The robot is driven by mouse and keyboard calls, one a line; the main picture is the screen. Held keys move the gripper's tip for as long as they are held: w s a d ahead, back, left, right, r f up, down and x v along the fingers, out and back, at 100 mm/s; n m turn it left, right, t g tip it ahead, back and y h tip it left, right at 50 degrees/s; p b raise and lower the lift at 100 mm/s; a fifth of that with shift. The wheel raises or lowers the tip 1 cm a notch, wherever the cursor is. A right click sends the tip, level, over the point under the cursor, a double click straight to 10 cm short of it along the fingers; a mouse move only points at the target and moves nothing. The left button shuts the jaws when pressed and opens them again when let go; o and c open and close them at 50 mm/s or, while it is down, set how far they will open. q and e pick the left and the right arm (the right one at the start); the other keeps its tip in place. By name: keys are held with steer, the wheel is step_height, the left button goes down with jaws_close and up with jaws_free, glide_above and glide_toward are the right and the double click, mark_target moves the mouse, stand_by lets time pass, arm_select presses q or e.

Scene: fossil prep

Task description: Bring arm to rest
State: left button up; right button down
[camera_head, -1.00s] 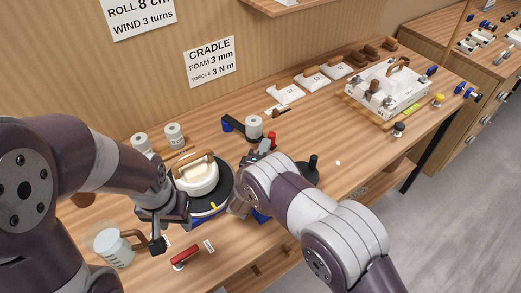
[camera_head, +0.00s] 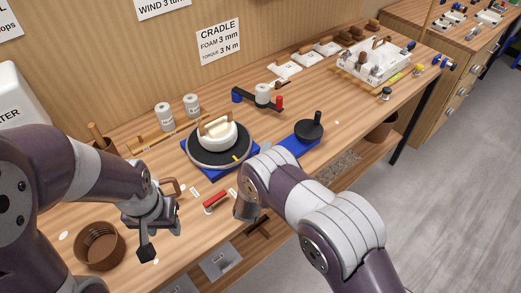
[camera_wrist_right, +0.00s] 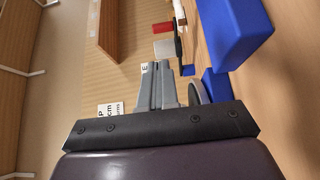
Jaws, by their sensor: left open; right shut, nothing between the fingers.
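My left gripper (camera_head: 152,225) is open and empty in the head view. It hangs over the table's front left part, left of the turntable and apart from it. A brown handle (camera_head: 172,187) shows just behind it; what it belongs to is mostly hidden. My right arm (camera_head: 305,205) reaches in from the lower right, and its wrist is near the table's front edge. The right gripper's fingers are hidden in the head view. In the right wrist view the right gripper (camera_wrist_right: 160,88) is shut, with nothing between its fingers.
A white round piece with a tan handle (camera_head: 217,132) sits on the black turntable (camera_head: 218,158). A red-handled tool (camera_head: 215,201) lies near the right wrist. A blue stand with a black knob (camera_head: 309,128) is farther right.

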steer(key=shift+s+a+r, duration=0.1)
steer(key=shift+s+a, duration=0.05)
steer(key=shift+s, duration=0.3)
steer(key=s+d+r+m+g+y, duration=0.4)
steer(key=r+m+g+y, duration=0.2)
steer(key=r+m+g, duration=0.15)
steer(key=s+d+r+m+g, duration=0.1)
steer(key=s+d+m+g, duration=0.2)
steer(key=s, duration=0.9)
steer(key=s+d+r+m+g, duration=0.1)
steer(key=s+d+m+g, duration=0.2)
steer(key=s, duration=0.9)
steer(key=shift+s+d+r+m+g, duration=0.15)
steer(key=shift+d+r+m+g, duration=0.25)
steer(key=shift+d+g, duration=0.8)
